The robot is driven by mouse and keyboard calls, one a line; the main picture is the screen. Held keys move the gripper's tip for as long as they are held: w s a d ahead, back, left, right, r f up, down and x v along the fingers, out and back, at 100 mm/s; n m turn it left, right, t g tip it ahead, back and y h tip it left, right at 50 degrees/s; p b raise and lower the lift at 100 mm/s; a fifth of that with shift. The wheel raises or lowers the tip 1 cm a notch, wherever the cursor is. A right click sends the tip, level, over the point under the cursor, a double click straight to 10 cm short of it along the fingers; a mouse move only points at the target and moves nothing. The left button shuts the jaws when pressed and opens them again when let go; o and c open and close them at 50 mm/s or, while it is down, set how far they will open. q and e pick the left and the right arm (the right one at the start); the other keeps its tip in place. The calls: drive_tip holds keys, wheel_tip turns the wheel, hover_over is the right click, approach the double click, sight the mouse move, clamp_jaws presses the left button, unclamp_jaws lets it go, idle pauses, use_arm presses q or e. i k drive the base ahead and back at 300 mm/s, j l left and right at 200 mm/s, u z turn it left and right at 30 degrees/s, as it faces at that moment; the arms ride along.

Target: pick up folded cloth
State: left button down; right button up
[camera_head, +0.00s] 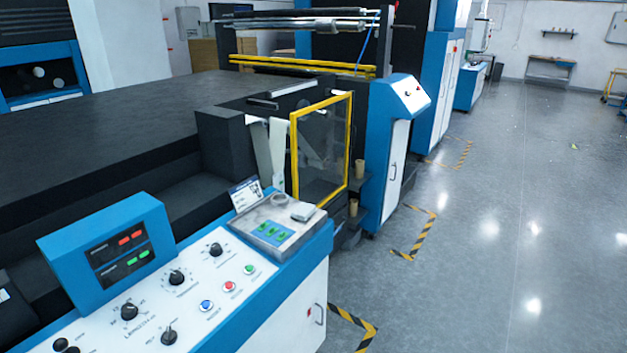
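A small pale, flat-looking piece (302,212), which may be the folded cloth, lies near the right corner of a metal tray (262,220). The tray sits at the far end of the blue and white control console. It is too small to tell its folds. A round pale item (280,199) lies beside it on the tray, with several green pieces (275,234) nearer the front. Neither of my grippers is in view.
The console (205,282) with knobs and buttons fills the lower left. A card (245,193) stands behind the tray. A yellow-framed clear guard (322,150) and a blue cabinet (396,140) stand beyond. Open grey floor (500,230) lies to the right.

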sight(304, 210)
drive_tip(key=i+l+z, duration=0.6)
drive_tip(key=i, duration=0.25)
drive_tip(key=i+l+z, duration=0.15)
drive_tip(key=i+z, duration=0.15)
drive_tip(key=i, duration=0.15)
drive_tip(key=i+z, duration=0.25)
drive_tip(key=i, duration=0.2)
drive_tip(key=i+u, duration=0.3)
drive_tip(key=i+l+u, duration=0.2)
drive_tip(key=i+u, duration=0.15)
drive_tip(key=i, duration=0.15)
drive_tip(key=i+l+u, duration=0.3)
drive_tip(key=i+u, duration=0.25)
drive_tip(key=u, duration=0.25)
drive_tip(key=i+l+u, duration=0.2)
drive_tip(key=u, duration=0.3)
drive_tip(key=i+l+u, duration=0.15)
drive_tip(key=u, duration=0.3)
